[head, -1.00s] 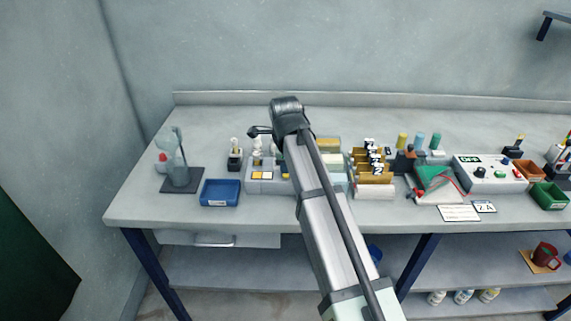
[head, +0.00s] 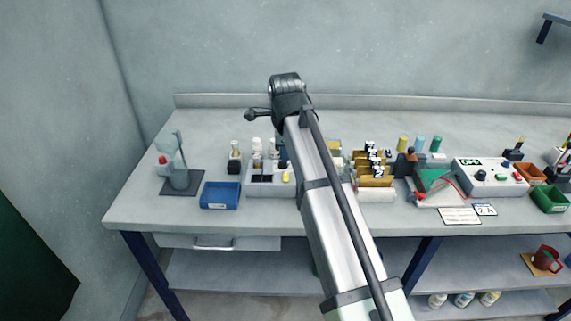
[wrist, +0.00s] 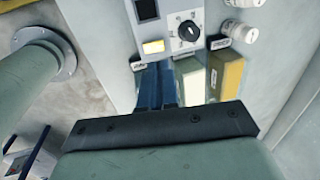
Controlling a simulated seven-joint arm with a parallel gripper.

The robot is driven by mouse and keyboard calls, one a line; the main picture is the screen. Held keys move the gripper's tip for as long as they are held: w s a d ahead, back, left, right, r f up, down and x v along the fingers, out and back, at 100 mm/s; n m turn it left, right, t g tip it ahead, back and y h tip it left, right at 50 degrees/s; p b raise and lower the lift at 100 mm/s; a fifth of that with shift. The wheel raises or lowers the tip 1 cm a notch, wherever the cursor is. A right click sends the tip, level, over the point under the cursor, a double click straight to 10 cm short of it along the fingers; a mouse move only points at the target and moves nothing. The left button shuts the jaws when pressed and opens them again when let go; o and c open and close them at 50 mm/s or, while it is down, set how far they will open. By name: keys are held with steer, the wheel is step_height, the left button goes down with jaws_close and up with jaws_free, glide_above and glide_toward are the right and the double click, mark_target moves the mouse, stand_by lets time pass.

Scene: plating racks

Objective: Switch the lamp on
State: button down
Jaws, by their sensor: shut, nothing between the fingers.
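No lamp can be told for certain. In the wrist view, a light grey control panel (wrist: 172,12) carries a dark square window, a bright yellow rectangle (wrist: 153,47) and a round black-and-white knob (wrist: 188,31). The panel also shows in the head view (head: 262,190), partly behind my arm, with dark windows and a small yellow spot. My gripper (wrist: 157,85) is seen in the wrist view with its narrow blue fingers together, just beside the panel's end by the yellow rectangle. I cannot tell whether they touch. My arm hides the gripper in the head view.
A blue tray (head: 220,195) is left of the panel, with a beaker stand (head: 182,188) beyond it. White-capped bottles (wrist: 240,33) stand behind the panel. A yellow container (wrist: 227,75) is near the fingers. A control box (head: 490,177) with knobs stands at the right. The back of the bench is clear.

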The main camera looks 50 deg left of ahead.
steer(key=w+a+v, duration=0.1)
steer(key=v, duration=0.6)
glide_above(285, 174)
steer(key=s+d, duration=0.2)
steer(key=shift+d, duration=0.15)
steer(key=shift+s+r, duration=0.15)
steer(key=shift+s, duration=0.05)
steer(key=x, duration=1.4)
steer(key=shift+d, duration=0.1)
